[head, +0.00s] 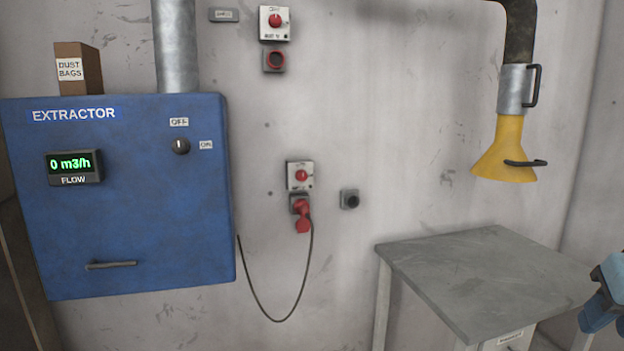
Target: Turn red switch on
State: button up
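Two red rotary switches on white plates are mounted on the wall. The plate lettering is too small to read surely, so I cannot tell either knob's setting. My gripper's fingers do not show. A blue and dark part at the right edge may belong to my arm, well apart from both switches.
A blue extractor box (130,225) on the left has a black knob (180,146) pointing up to OFF; its display (74,165) reads 0 m3/h. A black cable (275,318) hangs from the plug. A grey table (480,275) and yellow hood (508,155) are right.

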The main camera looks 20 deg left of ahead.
aim_at(302, 174)
jog(key=z, duration=1.3)
jog(key=k, duration=1.65)
jog(key=u, duration=1.3)
jog(key=i, duration=1)
jog(key=u, duration=0.05)
